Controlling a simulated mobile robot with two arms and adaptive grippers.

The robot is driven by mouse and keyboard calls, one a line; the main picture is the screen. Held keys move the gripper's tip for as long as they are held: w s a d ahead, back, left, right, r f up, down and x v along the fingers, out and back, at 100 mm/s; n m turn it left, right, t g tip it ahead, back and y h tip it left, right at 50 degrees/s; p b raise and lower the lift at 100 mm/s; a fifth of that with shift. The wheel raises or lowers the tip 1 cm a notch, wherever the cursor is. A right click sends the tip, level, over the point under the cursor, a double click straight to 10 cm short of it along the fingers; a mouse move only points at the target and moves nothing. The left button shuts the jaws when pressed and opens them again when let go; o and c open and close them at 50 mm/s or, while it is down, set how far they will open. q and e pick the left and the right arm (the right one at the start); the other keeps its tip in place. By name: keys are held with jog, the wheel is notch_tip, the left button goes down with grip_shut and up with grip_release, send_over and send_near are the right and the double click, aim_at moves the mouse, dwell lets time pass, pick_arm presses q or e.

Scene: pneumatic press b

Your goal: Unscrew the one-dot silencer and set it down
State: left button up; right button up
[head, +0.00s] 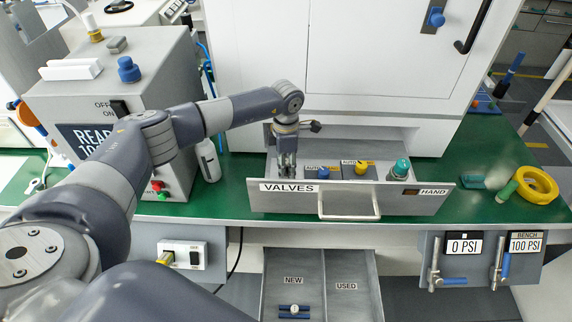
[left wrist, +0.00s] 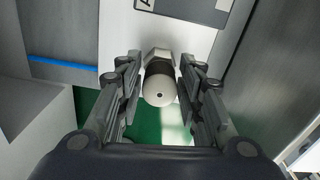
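My left gripper (left wrist: 162,100) is open, with one finger on each side of the silencer and a gap visible on both sides. In the head view my left gripper (head: 287,168) points down at the left end of the open VALVES drawer (head: 390,204). The silencer is hidden there behind the gripper and drawer front. My right gripper is not in view.
The drawer also holds a blue knob (head: 323,171), a yellow knob (head: 361,168) and a teal button (head: 401,167). A white bottle (head: 208,160) stands left of it. Below is a grey tray (head: 318,270) marked NEW and USED. Yellow tape (head: 538,184) lies right on the green bench.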

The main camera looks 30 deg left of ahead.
pick_arm(q)
jog(key=m, duration=1)
jog(key=shift+m, duration=0.3)
jog(key=c, duration=0.6)
jog(key=n, duration=0.6)
jog(key=shift+n, duration=0.3)
jog(key=n, duration=0.5)
